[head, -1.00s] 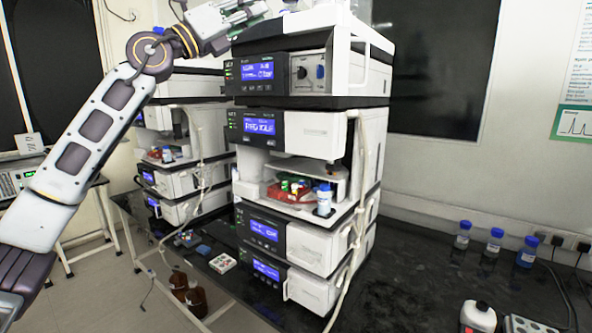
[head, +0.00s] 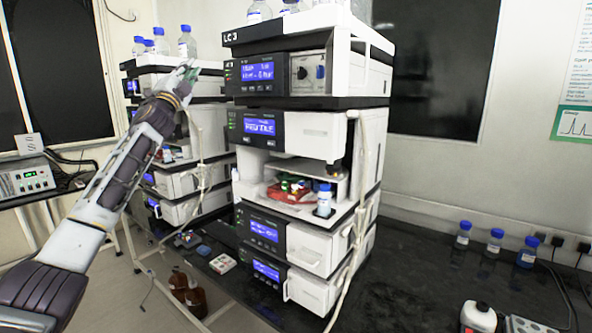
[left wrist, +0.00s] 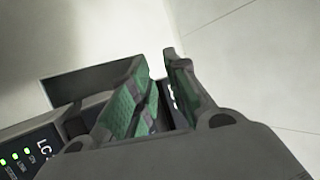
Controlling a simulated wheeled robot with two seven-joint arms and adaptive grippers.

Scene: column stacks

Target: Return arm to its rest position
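My left arm comes in from the left of the head view. My left gripper (head: 187,70) is small and seen from behind, in front of the upper part of the left column stack (head: 205,125). In the left wrist view the two green-padded fingers of the left gripper (left wrist: 157,58) stand apart with a narrow gap. Nothing is held between them. Part of an instrument panel (left wrist: 28,160) with green lights and "LC" lettering shows behind the fingers. My right gripper is in neither view.
The middle stack (head: 310,140) stands close to the right of the left gripper. Blue-capped bottles (head: 187,42) stand on the left stack. A side instrument (head: 25,180) sits at far left. More bottles (head: 495,240) stand on the black bench (head: 410,265) at right.

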